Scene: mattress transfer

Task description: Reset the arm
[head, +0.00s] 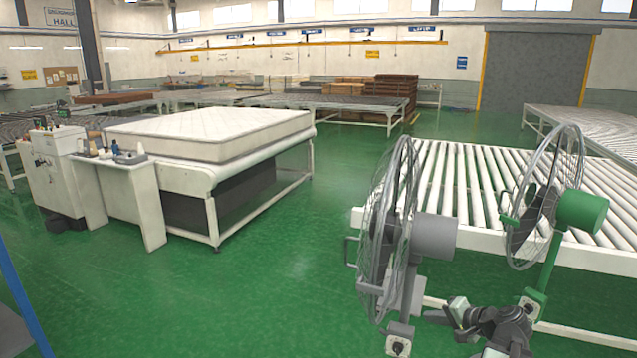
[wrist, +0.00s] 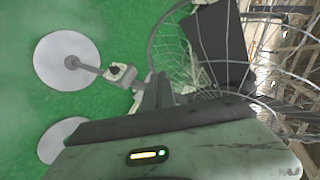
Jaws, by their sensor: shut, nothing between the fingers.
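My arm shows low at the right of the head view, folded among the fan stands. My gripper (head: 502,324) is a dark jointed shape there, shut and empty. Its fingertips are hard to make out. A white mattress (head: 215,132) lies flat on a white-topped table (head: 205,178) at the left, well apart from my gripper.
A grey fan (head: 388,235) and a green fan (head: 545,195) stand close around my arm. Round fan bases (wrist: 66,60) show in the wrist view. A roller conveyor (head: 470,185) stands behind the fans. Green floor (head: 290,285) is clear between table and fans.

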